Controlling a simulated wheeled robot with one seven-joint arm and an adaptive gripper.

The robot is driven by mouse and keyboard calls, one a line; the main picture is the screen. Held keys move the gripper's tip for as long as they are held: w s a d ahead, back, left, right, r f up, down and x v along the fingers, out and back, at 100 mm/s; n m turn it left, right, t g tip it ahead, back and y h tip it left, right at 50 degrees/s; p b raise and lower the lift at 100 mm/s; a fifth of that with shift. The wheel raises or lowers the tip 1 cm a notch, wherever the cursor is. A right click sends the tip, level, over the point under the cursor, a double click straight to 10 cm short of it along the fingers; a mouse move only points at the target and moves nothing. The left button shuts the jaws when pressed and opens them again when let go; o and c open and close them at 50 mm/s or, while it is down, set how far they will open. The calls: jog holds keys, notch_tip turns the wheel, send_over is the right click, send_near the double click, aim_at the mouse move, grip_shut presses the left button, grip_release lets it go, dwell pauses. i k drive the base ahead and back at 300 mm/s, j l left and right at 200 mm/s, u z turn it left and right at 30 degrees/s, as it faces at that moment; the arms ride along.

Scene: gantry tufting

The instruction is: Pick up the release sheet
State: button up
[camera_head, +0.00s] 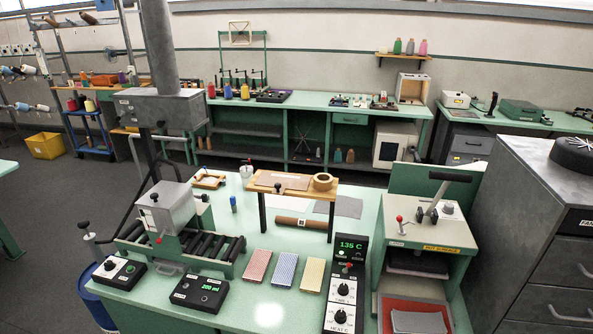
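No sheet carries a readable label, so I cannot tell for certain which is the release sheet. A thin brownish sheet (284,181) lies flat on a small raised wooden shelf (330,195), left of a roll of brown tape (323,181). A white sheet (287,203) lies partly hidden under the shelf. Another grey sheet (418,322) lies in a red tray at the lower right. My gripper is not in view.
A heat press (430,232) with a lever stands at the right of the table (220,325). A control box (345,290) reads 135 C. Three patterned swatches (285,270) lie mid-table. A roller machine (175,235) stands left. A grey cabinet (545,240) stands at right.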

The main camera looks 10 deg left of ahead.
aim_at(282, 180)
jog(key=i+j, duration=0.1)
jog(key=j, duration=0.35)
jog(key=j+u, duration=0.1)
jog(key=j, duration=0.4)
jog(key=i+j, duration=0.15)
jog(key=j, duration=0.3)
jog(key=i+j+u, duration=0.1)
jog(key=j, duration=0.35)
jog(key=i+j+u, duration=0.1)
jog(key=j, duration=0.35)
jog(key=i+j, duration=0.1)
jog(key=j, duration=0.35)
jog(key=i+j+u, duration=0.1)
jog(key=j, duration=0.3)
